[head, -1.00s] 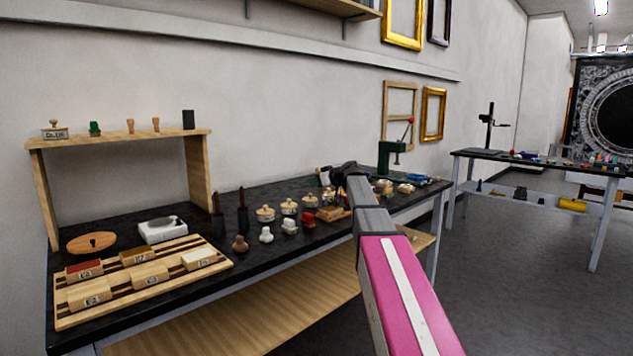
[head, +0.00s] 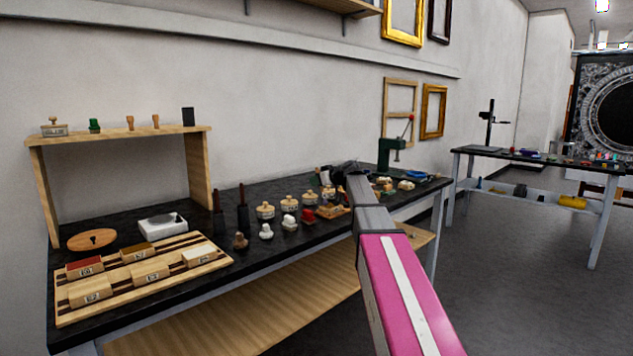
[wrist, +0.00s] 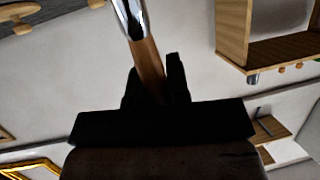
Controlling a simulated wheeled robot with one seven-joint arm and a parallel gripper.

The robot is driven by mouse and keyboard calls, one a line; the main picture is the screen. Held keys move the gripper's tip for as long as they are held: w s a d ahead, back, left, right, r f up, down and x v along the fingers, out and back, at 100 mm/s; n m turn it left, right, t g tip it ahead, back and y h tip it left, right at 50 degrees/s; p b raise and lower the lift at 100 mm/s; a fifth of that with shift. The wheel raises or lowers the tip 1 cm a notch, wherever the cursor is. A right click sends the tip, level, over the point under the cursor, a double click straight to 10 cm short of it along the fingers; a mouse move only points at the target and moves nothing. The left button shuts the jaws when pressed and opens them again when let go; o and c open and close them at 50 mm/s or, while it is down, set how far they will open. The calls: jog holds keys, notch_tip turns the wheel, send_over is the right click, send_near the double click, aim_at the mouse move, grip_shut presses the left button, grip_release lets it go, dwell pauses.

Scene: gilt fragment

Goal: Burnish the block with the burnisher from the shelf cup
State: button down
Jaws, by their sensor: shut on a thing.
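My gripper (wrist: 152,84) is shut on a tool with a wooden handle (wrist: 147,62) and a shiny metal shaft, which looks like the burnisher. The metal end runs out of the top of the wrist view. In the head view my gripper (head: 342,174) is above the back of the dark bench, mostly hidden by my arm. A dark cup (head: 188,117) stands at the right end of the small wooden shelf (head: 120,134). Several labelled wooden blocks (head: 151,273) lie on a striped board at the left. I cannot tell which block is the task's.
Lidded jars (head: 265,210), small knobs and two dark upright holders (head: 242,214) stand on the bench (head: 210,268). A green press (head: 390,152) stands at its far end. Frames hang on the wall. A second table (head: 540,157) is at the right. Floor between is clear.

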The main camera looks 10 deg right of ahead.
jog(key=shift+f, duration=0.35)
jog(key=w+d, duration=0.4)
jog(key=d, duration=0.1)
jog(key=shift+d, duration=0.25)
dwell(0.7)
jog(key=shift+a, duration=0.1)
jog(key=shift+s+a, duration=2)
jog(key=shift+a, duration=0.6)
jog(key=w+d, duration=0.4)
jog(key=shift+w+d, duration=0.4)
